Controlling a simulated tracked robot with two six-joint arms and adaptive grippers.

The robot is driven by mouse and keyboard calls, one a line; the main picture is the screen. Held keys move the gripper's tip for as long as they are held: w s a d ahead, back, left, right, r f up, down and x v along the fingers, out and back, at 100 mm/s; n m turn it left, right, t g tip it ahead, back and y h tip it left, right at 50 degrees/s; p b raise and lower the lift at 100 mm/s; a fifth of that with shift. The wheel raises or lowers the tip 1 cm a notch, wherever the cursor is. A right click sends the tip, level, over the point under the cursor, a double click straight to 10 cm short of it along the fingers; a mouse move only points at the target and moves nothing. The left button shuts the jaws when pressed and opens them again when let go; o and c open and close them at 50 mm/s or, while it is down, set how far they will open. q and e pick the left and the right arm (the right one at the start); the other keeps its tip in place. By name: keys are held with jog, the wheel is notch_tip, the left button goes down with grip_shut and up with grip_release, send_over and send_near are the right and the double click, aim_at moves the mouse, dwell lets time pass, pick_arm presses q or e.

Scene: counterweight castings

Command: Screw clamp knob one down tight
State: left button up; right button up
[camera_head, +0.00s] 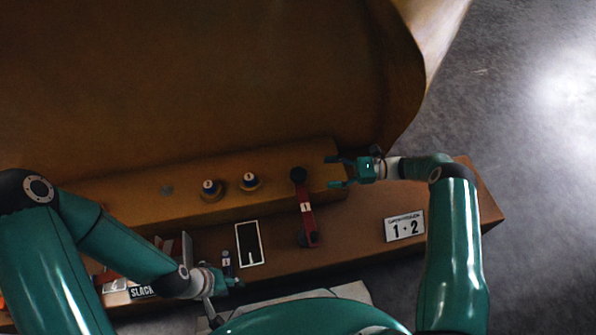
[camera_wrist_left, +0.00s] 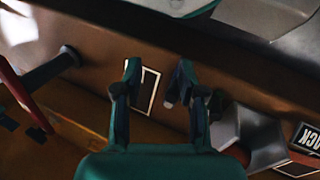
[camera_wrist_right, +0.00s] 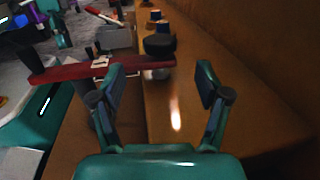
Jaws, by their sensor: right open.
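The red clamp bar (camera_head: 307,212) with a white "1" label lies across the brown ledge. A black knob (camera_head: 298,174) sits at its far end, and a dark post or foot (camera_head: 305,239) is at its near end. In the right wrist view the knob (camera_wrist_right: 160,45) is on the red bar (camera_wrist_right: 60,71), with a silvery part below it. My right gripper (camera_head: 342,172) is open and empty, right of the knob, fingers pointing at it and not touching. My left gripper (camera_head: 232,282) is low at the left; its fingers (camera_wrist_left: 158,72) are apart in its wrist view.
Two more round knobs or pegs with pale tops (camera_head: 210,188) (camera_head: 250,181) stand left on the raised step. A large brown casting (camera_head: 200,80) rises behind.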

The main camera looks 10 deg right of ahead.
aim_at(298, 174)
jog(key=a, duration=0.3)
jog(key=w+a, duration=0.1)
jog(key=a, duration=0.5)
jog(key=shift+w+a+b, duration=0.25)
jog(key=shift+a+b, duration=0.1)
jog(key=shift+a, duration=0.05)
jog(key=c, duration=1.2)
jog(key=shift+r+m+t+p, duration=0.15)
jog(key=shift+m+t+p, duration=0.2)
jog(key=shift+p, duration=0.4)
jog(key=m+t+h+p, duration=0.1)
jog(key=m+t+p, duration=0.1)
jog(key=t+p, duration=0.1)
jog(key=m+t+h+p, duration=0.2)
jog(key=t+p, duration=0.2)
jog(key=shift+m, duration=0.35)
jog(key=shift+m+t+h+p, duration=1.05)
jog(key=shift+t+h, duration=0.2)
jog(key=shift+h, duration=0.15)
